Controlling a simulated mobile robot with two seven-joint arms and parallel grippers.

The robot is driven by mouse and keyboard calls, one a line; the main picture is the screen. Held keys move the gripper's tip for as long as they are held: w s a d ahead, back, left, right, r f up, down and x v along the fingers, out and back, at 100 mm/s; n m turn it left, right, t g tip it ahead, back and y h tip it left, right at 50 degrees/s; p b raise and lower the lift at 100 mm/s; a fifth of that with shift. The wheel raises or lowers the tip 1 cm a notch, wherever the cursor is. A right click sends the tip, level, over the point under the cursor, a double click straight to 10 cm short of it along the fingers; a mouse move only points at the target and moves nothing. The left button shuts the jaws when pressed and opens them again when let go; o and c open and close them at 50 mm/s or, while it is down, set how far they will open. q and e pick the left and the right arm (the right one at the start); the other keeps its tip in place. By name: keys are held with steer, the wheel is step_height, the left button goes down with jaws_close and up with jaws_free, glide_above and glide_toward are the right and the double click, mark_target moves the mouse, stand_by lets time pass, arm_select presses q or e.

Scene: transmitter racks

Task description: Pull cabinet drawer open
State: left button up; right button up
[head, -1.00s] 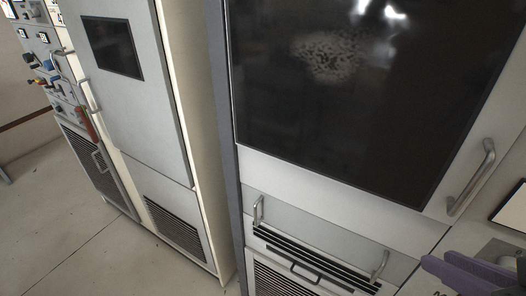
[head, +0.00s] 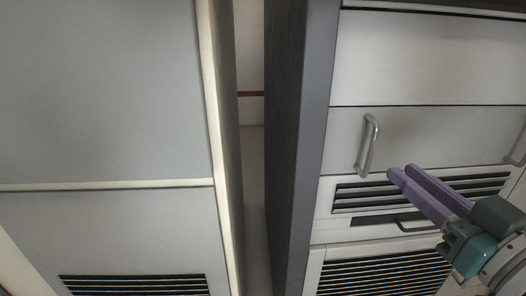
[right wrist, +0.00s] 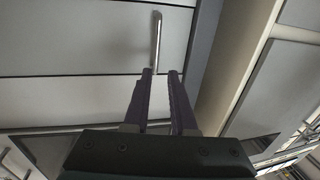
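The grey cabinet drawer front (head: 440,135) is the band with two vertical metal handles. Its left handle (head: 368,146) shows whole, and its right handle (head: 518,146) is cut off by the picture edge. The drawer looks flush with the cabinet. My right gripper (head: 403,171) has purple fingers, pointing up and left, just right of and below the left handle. In the right wrist view, the fingers (right wrist: 160,72) are apart with an empty-looking gap. A metal handle (right wrist: 156,42) lies just beyond the fingertips, roughly in line with the gap. I cannot tell whether they touch. My left gripper is out of view.
Below the drawer are a slotted vent (head: 350,196) and a small dark handle (head: 415,228). A dark side panel (head: 300,150) edges this cabinet. A narrow gap (head: 252,180) separates it from the pale cabinet (head: 100,100) on the left.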

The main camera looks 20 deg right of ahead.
mark_target(374, 145)
steer(key=w, duration=0.3)
steer(key=w+b, duration=0.1)
steer(key=w, duration=0.2)
steer(key=w+d+b, duration=0.1)
steer(key=w, duration=0.2)
steer(key=shift+w, duration=0.35)
jaws_close()
stand_by(1.0)
